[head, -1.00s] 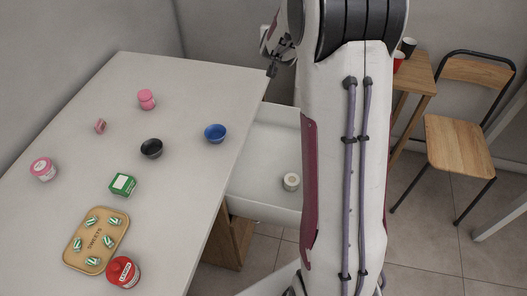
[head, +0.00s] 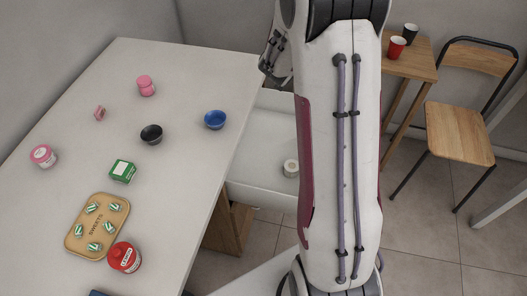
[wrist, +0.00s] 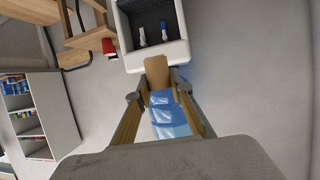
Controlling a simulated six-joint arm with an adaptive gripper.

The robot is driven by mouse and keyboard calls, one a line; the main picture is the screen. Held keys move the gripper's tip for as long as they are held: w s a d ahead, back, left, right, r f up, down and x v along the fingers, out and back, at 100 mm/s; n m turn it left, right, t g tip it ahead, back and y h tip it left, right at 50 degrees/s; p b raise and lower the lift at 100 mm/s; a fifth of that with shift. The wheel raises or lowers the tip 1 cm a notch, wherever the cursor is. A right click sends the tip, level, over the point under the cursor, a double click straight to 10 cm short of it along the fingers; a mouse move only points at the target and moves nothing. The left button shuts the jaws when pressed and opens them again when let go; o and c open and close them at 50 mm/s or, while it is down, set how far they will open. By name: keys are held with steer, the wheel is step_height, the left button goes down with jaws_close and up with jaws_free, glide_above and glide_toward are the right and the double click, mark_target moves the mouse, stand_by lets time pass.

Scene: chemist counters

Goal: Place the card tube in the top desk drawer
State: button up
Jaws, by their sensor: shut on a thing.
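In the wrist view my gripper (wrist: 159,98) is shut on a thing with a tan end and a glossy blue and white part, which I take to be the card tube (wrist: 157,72). In the head view my gripper (head: 275,66) shows only in part, beyond the right edge of the desk, next to my arm; the held thing is not visible there. The white desk drawer (head: 258,181) stands pulled out at the desk's right side, below the gripper. A pale roll (head: 291,168) lies inside it. My arm hides the drawer's right part.
The desk (head: 185,75) carries a blue bowl (head: 215,120), a black bowl (head: 151,134), a green box (head: 122,171), a tan tray (head: 75,236), a red-lidded jar (head: 124,257) and pink items. A small table (head: 420,62) with cups and a chair (head: 455,135) stand right.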

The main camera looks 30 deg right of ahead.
glide_above(295, 134)
step_height(295, 134, down, 27)
stand_by(0.7)
steer(key=shift+s+f, duration=0.1)
steer(key=shift+f, duration=0.05)
steer(key=shift+f, duration=2.85)
steer(key=shift+f, duration=0.1)
steer(key=shift+f, duration=2)
steer(key=shift+f, duration=0.1)
steer(key=o, duration=0.7)
